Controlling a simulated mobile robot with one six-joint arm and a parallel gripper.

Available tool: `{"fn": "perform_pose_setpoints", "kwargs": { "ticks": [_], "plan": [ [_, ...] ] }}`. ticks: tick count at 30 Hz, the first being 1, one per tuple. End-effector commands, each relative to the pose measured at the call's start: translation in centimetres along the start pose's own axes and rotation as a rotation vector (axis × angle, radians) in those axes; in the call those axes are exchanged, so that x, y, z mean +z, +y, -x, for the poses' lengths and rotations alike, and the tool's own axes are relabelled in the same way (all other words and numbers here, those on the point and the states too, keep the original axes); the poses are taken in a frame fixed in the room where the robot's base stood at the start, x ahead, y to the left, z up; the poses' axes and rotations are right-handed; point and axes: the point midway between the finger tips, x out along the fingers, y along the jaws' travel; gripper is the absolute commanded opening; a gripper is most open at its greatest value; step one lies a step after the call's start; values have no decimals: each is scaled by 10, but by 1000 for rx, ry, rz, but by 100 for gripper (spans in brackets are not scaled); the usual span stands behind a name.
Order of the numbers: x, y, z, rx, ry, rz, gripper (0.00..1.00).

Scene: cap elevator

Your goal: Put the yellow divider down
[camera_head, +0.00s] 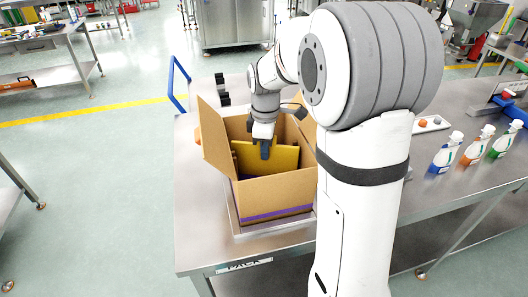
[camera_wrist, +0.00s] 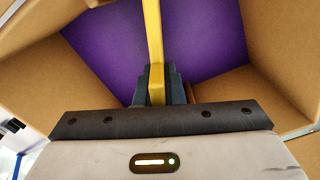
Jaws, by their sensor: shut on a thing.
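The yellow divider (camera_head: 283,159) stands upright inside the open cardboard box (camera_head: 277,192), its upper part showing above the front wall. My gripper (camera_head: 265,150) reaches down into the box and is shut on the divider's top edge. In the wrist view the divider (camera_wrist: 153,40) is a thin yellow strip between my dark fingers (camera_wrist: 157,88). The purple inside (camera_wrist: 210,45) of the box shows on both sides of it. The divider's lower edge is hidden, so I cannot tell whether it touches the bottom.
The box stands on a metal tray (camera_head: 240,226) on the steel table (camera_head: 200,245), with its flaps open. Bottles with blue (camera_head: 445,153), orange (camera_head: 477,146) and green (camera_head: 505,140) parts stand at the right. A blue handle (camera_head: 177,85) rises behind the table's left side.

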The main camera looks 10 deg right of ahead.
Motion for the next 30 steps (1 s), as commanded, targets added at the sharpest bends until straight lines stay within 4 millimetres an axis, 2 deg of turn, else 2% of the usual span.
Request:
{"fn": "perform_pose_setpoints", "kwargs": {
  "ticks": [3, 15, 16, 23, 30],
  "plan": [
    [0, 0, -13, -1, 0, 0, 0],
    [1, 0, -20, 0, 0, -1, 0],
    [1, 0, -18, 0, 0, -1, 11],
    [1, 0, -18, 0, 0, -2, 30],
    [1, 0, -17, 0, 0, -2, 30]
  ]
}}
